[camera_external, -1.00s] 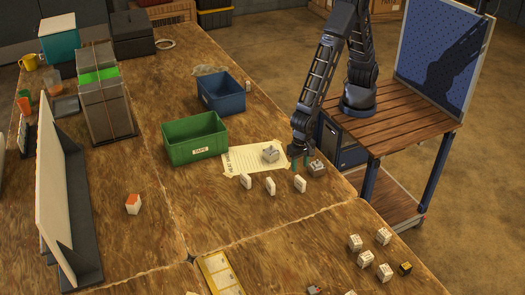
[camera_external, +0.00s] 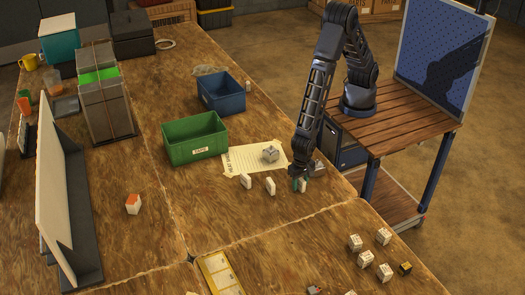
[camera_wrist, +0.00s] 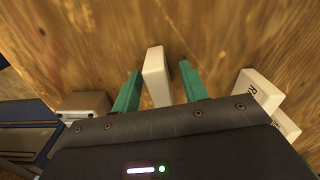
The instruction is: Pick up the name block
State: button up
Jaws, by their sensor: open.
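Three white blocks stand in a row on the wooden table: a left one (camera_external: 246,181), a middle one (camera_external: 270,186) and a right one (camera_external: 303,187). My gripper (camera_external: 299,184) is low over the right one and partly hides it. In the wrist view, my gripper's (camera_wrist: 160,70) teal fingers are open, one on each side of this white block (camera_wrist: 155,72), with a gap on both sides. No name can be read on it. Another white block (camera_wrist: 262,90) with dark lettering lies right of the fingers in the wrist view.
A grey box-like device (camera_wrist: 85,103) is left of the fingers and shows behind my gripper (camera_external: 318,165). A similar one (camera_external: 270,154) sits on a paper sheet (camera_external: 246,160). Green (camera_external: 195,138) and blue (camera_external: 221,93) bins stand behind. Several lettered cubes (camera_external: 366,258) are at front right.

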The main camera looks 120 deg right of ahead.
grip_shut()
jog(key=shift+r, duration=0.15)
